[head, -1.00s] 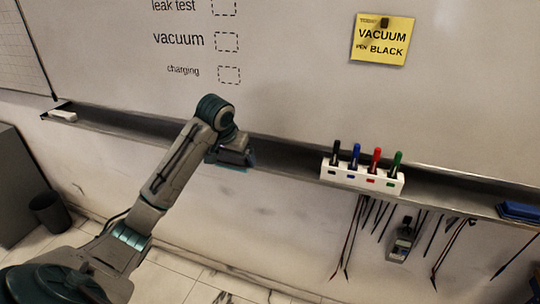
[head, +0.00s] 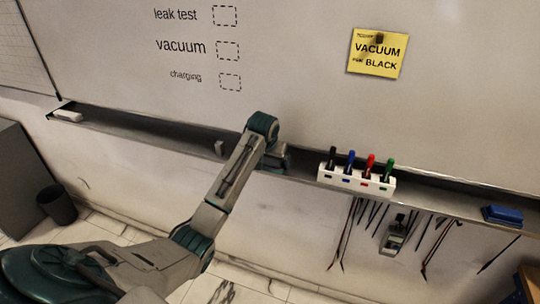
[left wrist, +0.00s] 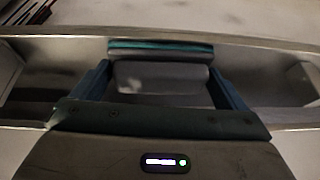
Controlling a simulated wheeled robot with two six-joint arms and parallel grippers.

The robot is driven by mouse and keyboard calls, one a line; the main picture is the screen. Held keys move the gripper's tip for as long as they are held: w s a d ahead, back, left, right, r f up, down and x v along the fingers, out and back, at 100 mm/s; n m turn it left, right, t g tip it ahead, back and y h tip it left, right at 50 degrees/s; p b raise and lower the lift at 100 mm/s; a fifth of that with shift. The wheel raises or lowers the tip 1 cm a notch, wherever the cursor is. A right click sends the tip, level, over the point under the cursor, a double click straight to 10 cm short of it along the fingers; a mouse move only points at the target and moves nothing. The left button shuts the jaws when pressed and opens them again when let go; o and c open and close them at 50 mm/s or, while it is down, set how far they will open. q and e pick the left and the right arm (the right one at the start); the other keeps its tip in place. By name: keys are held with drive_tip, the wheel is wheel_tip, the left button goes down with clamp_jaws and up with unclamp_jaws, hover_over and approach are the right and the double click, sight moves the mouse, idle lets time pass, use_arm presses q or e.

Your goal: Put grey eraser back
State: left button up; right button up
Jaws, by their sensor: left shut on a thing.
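My left gripper (head: 274,158) is at the tray (head: 150,130) under the whiteboard, left of the pen holder. In the left wrist view its two fingers (left wrist: 160,84) are shut on the grey eraser (left wrist: 160,76), a grey block with a teal strip along its far edge. The eraser is over or in the tray channel; I cannot tell whether it touches the tray floor. In the head view my gripper mostly hides it. My right gripper is not in view.
A white pen holder (head: 355,180) with black, blue, red and green pens stands close on the right. A small grey block (head: 219,148) is on the tray to the left. A white eraser (head: 68,115) and a blue eraser (head: 503,214) lie farther out. Cables (head: 366,214) hang below.

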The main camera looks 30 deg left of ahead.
use_arm(q)
drive_tip(key=shift+f, duration=0.15)
drive_tip(key=o, duration=0.9)
drive_tip(key=shift+c, duration=0.2)
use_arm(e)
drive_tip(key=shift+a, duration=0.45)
use_arm(q)
drive_tip(key=shift+s+r+b, duration=0.15)
drive_tip(key=shift+r+b, duration=0.2)
drive_tip(key=shift+b, duration=0.15)
drive_tip(key=b+v, duration=0.1)
drive_tip(key=v, duration=1)
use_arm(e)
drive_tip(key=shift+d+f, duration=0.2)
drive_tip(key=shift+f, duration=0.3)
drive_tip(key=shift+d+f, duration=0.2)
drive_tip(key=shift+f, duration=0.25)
use_arm(q)
drive_tip(key=shift+d, duration=0.1)
